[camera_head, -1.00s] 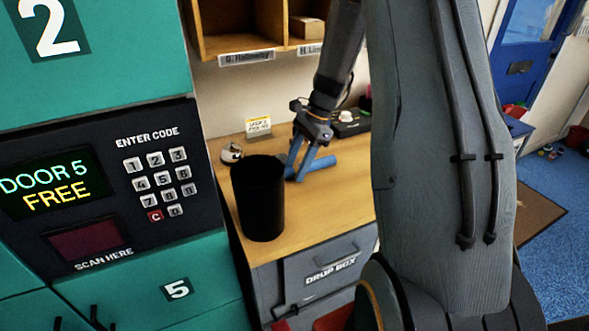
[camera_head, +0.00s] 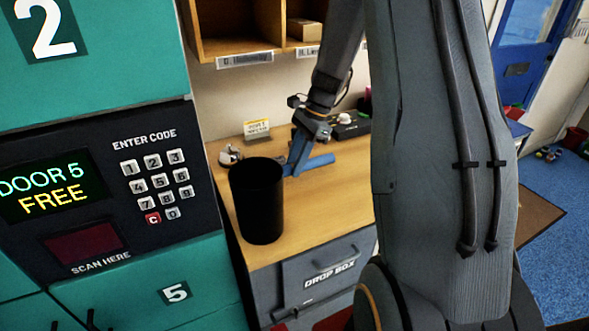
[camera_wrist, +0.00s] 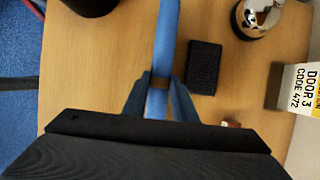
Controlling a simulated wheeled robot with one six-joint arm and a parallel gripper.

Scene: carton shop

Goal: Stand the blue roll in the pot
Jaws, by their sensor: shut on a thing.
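The blue roll (camera_head: 318,162) lies on its side on, or just above, the wooden counter, behind and right of the pot. My gripper (camera_head: 298,166) points down at it and is shut on it. The black pot (camera_head: 257,202) stands upright near the counter's front left edge. Its inside is dark. A dark round edge at the top left of the wrist view is probably the pot (camera_wrist: 90,4).
A bell (camera_wrist: 258,16), a dark pad (camera_wrist: 203,68) and a code card (camera_wrist: 300,88) are near the roll. The card also shows behind the pot (camera_head: 257,129). A dark device (camera_head: 350,127) stands at the back. Teal lockers (camera_head: 110,60) border the counter's left.

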